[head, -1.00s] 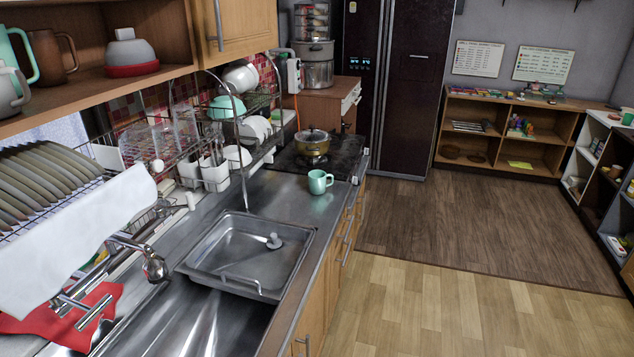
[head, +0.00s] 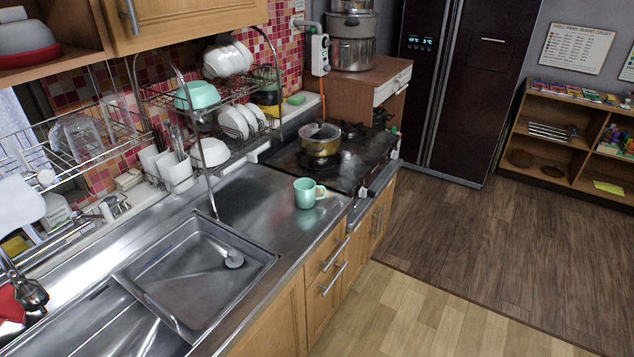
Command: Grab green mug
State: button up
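The green mug (head: 305,194) stands upright on the steel counter in the head view, between the sink and the stove. Its handle points to the right. Nothing touches it or hides it. My gripper is not in view.
The sink (head: 200,270) lies to the mug's lower left. The stove (head: 340,150) with a brass-coloured pot (head: 320,143) is behind it. A wire dish rack (head: 165,100) with bowls stands along the wall. The wooden floor (head: 450,240) right of the counter is clear.

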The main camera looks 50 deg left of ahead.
aim_at(310, 193)
jog(key=u, duration=0.3)
jog(key=i, duration=1.55)
jog(key=u, duration=1.25)
jog(key=i, duration=1)
jog(key=u, duration=1.45)
jog(key=i, duration=0.55)
jog(key=u, duration=0.5)
